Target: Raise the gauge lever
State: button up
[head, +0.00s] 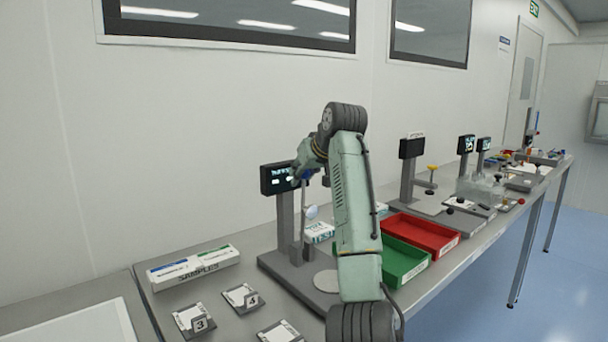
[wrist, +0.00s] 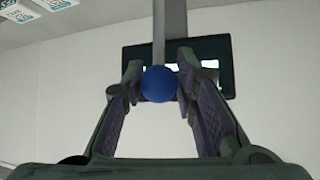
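The gauge (head: 284,222) stands on a grey base, with a dark display (head: 277,179) at the top of its post. Its lever ends in a round blue knob (wrist: 159,84), and the lever's grey rod (wrist: 159,35) runs up behind the knob in the wrist view. My gripper (wrist: 160,82) has its fingertips close on both sides of the knob, with no clear gap. In the head view, my gripper (head: 306,174) is beside the display, and my arm hides part of it. The display (wrist: 215,60) also shows behind the right finger in the wrist view.
A green tray (head: 405,266) and a red tray (head: 425,235) lie right of the gauge. A samples box (head: 193,268) and numbered cards (head: 240,297) lie to the left. Another gauge (head: 411,165) stands farther along the bench. The wall is close behind.

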jog(key=o, duration=0.4)
jog(key=v, duration=1.2)
